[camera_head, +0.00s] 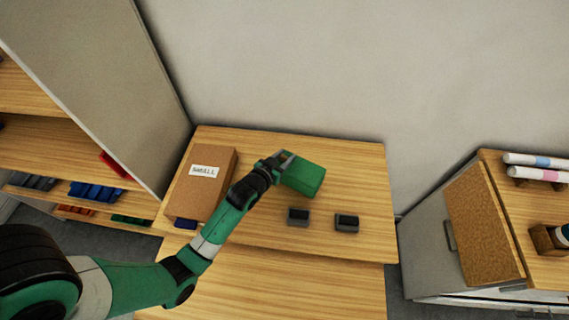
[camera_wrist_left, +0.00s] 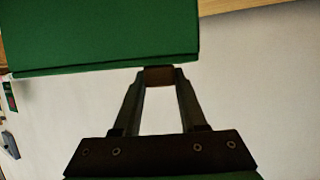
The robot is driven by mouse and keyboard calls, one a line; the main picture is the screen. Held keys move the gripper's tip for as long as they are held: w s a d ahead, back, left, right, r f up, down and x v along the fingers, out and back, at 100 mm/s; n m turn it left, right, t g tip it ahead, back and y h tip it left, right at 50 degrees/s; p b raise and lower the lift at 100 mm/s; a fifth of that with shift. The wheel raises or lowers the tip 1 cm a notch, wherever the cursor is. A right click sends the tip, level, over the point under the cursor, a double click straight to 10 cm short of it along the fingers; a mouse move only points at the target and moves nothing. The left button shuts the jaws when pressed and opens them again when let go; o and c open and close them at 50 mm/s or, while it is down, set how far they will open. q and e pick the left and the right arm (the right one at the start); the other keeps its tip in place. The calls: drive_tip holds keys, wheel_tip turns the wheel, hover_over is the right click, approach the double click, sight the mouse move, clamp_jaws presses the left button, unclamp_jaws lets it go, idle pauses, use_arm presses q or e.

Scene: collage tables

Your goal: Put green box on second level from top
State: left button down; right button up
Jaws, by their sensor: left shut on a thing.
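The green box (camera_head: 304,178) is in the head view, above the upper right part of the wooden table. My left gripper (camera_head: 284,160) is shut on it at its left end. In the left wrist view the green box (camera_wrist_left: 105,35) fills the upper left, and the fingers of the left gripper (camera_wrist_left: 158,78) reach its lower edge. The pale surface behind it there suggests the box is held up off the table. A shelf unit (camera_head: 62,140) with several wooden levels stands at the left; its top is cut off by the frame. My right gripper is not in view.
A brown box labelled "SMALL" (camera_head: 200,185) lies on the wooden table (camera_head: 350,165). Two small dark blocks (camera_head: 298,216) (camera_head: 347,222) sit near its front edge. Blue bins (camera_head: 95,191) and a red item (camera_head: 114,163) are on the shelves. A cabinet (camera_head: 485,215) stands at the right.

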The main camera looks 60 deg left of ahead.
use_arm(q)
drive_tip(key=shift+f+b, duration=0.35)
drive_tip(key=shift+f, duration=1.2)
drive_tip(key=shift+w, duration=0.1)
drive_tip(key=shift+f, duration=0.1)
drive_tip(key=shift+c, duration=2.3)
unclamp_jaws()
drive_tip(key=shift+r, duration=0.25)
drive_tip(key=p+v, duration=0.2)
drive_tip(key=v, duration=1)
drive_tip(key=shift+p, duration=0.4)
drive_tip(key=shift+f, duration=0.1)
